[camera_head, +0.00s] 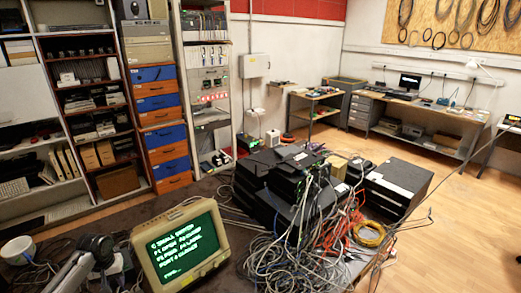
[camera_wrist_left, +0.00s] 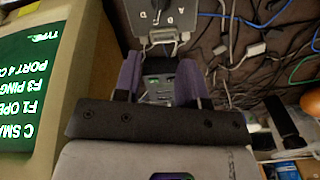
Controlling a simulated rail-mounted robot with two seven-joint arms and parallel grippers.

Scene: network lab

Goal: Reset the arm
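My left arm comes in at the bottom left of the head view, and its dark gripper (camera_head: 103,252) is just left of a beige CRT monitor (camera_head: 180,245) with green text. In the left wrist view the gripper (camera_wrist_left: 160,72) has two purple-lined fingers standing apart, and I see nothing clearly held between them. A grey lettered device (camera_wrist_left: 165,18) lies beyond the fingertips. The monitor (camera_wrist_left: 40,85) fills the left of that view, close beside the gripper. My right gripper does not show.
A pile of black network boxes (camera_head: 270,178) and tangled cables (camera_head: 290,250) covers the table right of the monitor. A white cup-like object (camera_head: 18,250) is at the far left. Shelves (camera_head: 85,90) line the left wall. Wooden floor (camera_head: 465,215) is open at the right.

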